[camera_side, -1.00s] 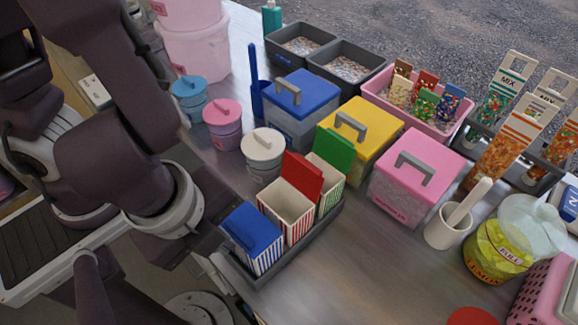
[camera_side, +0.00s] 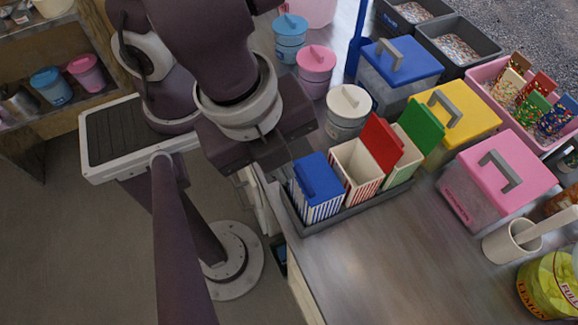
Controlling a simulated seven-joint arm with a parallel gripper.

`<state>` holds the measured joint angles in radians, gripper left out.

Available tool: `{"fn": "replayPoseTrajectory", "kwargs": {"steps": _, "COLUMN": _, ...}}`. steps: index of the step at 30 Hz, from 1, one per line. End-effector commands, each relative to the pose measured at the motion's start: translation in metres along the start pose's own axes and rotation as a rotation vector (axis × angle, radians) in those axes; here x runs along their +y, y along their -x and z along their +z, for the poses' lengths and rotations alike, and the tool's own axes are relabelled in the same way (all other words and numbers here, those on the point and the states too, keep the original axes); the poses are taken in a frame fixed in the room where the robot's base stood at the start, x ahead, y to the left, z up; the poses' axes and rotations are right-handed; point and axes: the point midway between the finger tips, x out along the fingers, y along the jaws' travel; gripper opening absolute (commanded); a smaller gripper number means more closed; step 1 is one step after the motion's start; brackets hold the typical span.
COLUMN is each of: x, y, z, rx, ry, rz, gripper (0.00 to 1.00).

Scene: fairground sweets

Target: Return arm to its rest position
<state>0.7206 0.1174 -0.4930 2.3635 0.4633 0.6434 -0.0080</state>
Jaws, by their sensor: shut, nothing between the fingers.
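My gripper (camera_side: 284,158) is at the end of my dark arm, near the front-left edge of the counter. It is shut with nothing in it, and its fingertips are partly hard to make out against the dark hand. In the picture it is just up and left of a blue-lidded striped box (camera_side: 319,203). That box stands in a grey tray (camera_side: 345,219) with a red-lidded striped box (camera_side: 358,167) and a green-lidded one (camera_side: 403,170). The blue lid looks shut; the red and green lids stand raised.
Behind the tray are a cream-lidded tub (camera_side: 348,108) and bins with blue (camera_side: 399,60), yellow (camera_side: 457,108) and pink (camera_side: 497,168) lids. A white cup (camera_side: 511,242) and a lemon jar (camera_side: 552,283) stand at right. Bare counter (camera_side: 390,272) lies in front of the tray.

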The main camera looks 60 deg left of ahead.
Motion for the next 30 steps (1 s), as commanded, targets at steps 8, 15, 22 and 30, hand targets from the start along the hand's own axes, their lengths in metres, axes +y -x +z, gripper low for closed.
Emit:
{"fn": "replayPoseTrajectory", "kwargs": {"steps": 8, "x": 0.000, "y": 0.041, "z": 0.000, "rx": 0.002, "ry": 0.001, "rz": -0.002, "gripper": 0.00}}
{"fn": "replayPoseTrajectory", "kwargs": {"steps": 15, "x": -0.058, "y": 0.065, "z": 0.064, "rx": 0.004, "ry": 0.546, "rz": -0.090, "gripper": 0.00}}
{"fn": "replayPoseTrajectory", "kwargs": {"steps": 22, "x": -0.076, "y": 0.102, "z": 0.159, "rx": 0.154, "ry": 1.422, "rz": -0.189, "gripper": 0.00}}
{"fn": "replayPoseTrajectory", "kwargs": {"steps": 30, "x": -0.073, "y": 0.108, "z": 0.170, "rx": 0.206, "ry": 1.564, "rz": -0.203, "gripper": 0.00}}
